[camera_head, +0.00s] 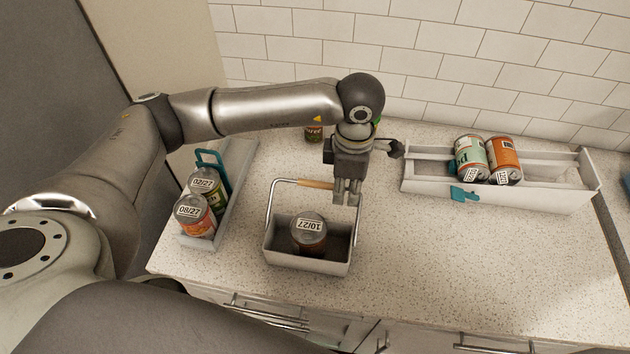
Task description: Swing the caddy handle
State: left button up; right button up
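The caddy (283,258) is a light grey open box on the counter, with a can (309,233) labelled 10/27 standing in it. Its wire handle (315,184) has a wooden grip and stands raised above the box, toward the back. My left gripper (347,199) points down at the right end of the wooden grip and covers part of the handle's right side. Its fingers are close together. I cannot tell whether they touch the handle or are shut on it. My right gripper is not in view.
A grey tray (232,200) with a teal handle and two cans is at the left. A long white bin (540,196) with two cans and a teal clip is at the right. A small jar (313,133) stands behind my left arm. The counter's front right is clear.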

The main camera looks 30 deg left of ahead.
pick_arm(q)
jog(key=shift+c, duration=1.4)
jog(key=shift+s+r, duration=0.1)
jog(key=shift+s+d+r+p, duration=0.15)
jog(key=shift+s+r, duration=0.25)
jog(key=shift+r, duration=0.1)
jog(key=shift+s+d+r+p, duration=0.1)
jog(key=shift+s+r+p, duration=0.05)
jog(key=shift+s+r, duration=0.3)
jog(key=shift+c, duration=0.2)
jog(key=shift+r, duration=0.15)
jog(key=shift+s, duration=0.1)
